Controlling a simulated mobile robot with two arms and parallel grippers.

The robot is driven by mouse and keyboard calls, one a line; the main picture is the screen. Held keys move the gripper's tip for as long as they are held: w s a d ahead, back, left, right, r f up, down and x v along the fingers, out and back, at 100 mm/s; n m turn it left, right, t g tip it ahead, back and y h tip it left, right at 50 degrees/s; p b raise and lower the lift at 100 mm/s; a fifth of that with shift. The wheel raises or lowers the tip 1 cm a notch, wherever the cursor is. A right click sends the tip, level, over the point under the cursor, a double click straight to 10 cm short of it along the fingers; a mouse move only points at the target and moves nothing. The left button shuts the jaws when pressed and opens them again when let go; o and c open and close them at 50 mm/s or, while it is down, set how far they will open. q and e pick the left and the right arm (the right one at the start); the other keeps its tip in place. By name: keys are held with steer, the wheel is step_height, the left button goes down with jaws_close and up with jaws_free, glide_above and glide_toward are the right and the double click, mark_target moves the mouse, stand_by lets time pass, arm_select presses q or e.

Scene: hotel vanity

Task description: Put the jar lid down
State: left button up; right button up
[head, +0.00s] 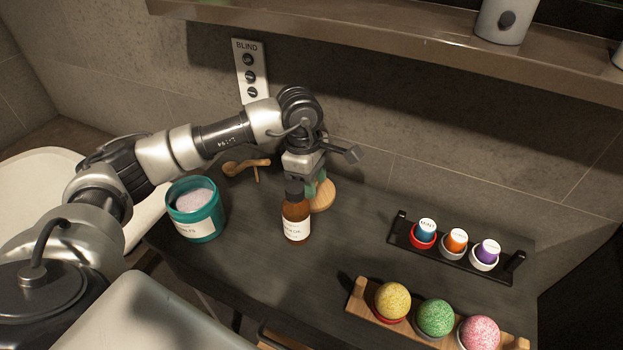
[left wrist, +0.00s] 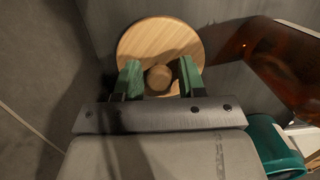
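The wooden jar lid (head: 322,196) is on the dark counter behind the brown bottle, partly hidden by the bottle and my gripper. In the left wrist view the round lid (left wrist: 160,32) shows its knob (left wrist: 159,77) between the green fingers. My left gripper (head: 311,190) points down over the lid. Its fingertips, also in the left wrist view (left wrist: 161,77), stand apart on either side of the knob, with a small gap visible, so it looks open. The teal jar (head: 197,222) stands lidless at the left, full of pale salts. My right gripper is not in view.
The brown bottle (head: 296,218) stands close in front of the left gripper. A wooden scoop (head: 245,166) lies behind the jar. A dark tray (head: 448,254) of small pods and a wooden rack (head: 410,334) of coloured balls are at the right. The middle counter is clear.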

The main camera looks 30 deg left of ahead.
arm_select(q)
steer(key=shift+o, duration=0.9)
steer(key=shift+r, duration=0.1)
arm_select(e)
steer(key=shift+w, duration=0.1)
arm_select(q)
steer(key=r, duration=0.4)
steer(key=a+r, duration=0.1)
steer(key=r, duration=0.1)
steer(key=shift+r+p, duration=0.2)
steer(key=shift+p, duration=0.2)
steer(key=shift+r, duration=0.5)
steer(key=shift+a, duration=0.1)
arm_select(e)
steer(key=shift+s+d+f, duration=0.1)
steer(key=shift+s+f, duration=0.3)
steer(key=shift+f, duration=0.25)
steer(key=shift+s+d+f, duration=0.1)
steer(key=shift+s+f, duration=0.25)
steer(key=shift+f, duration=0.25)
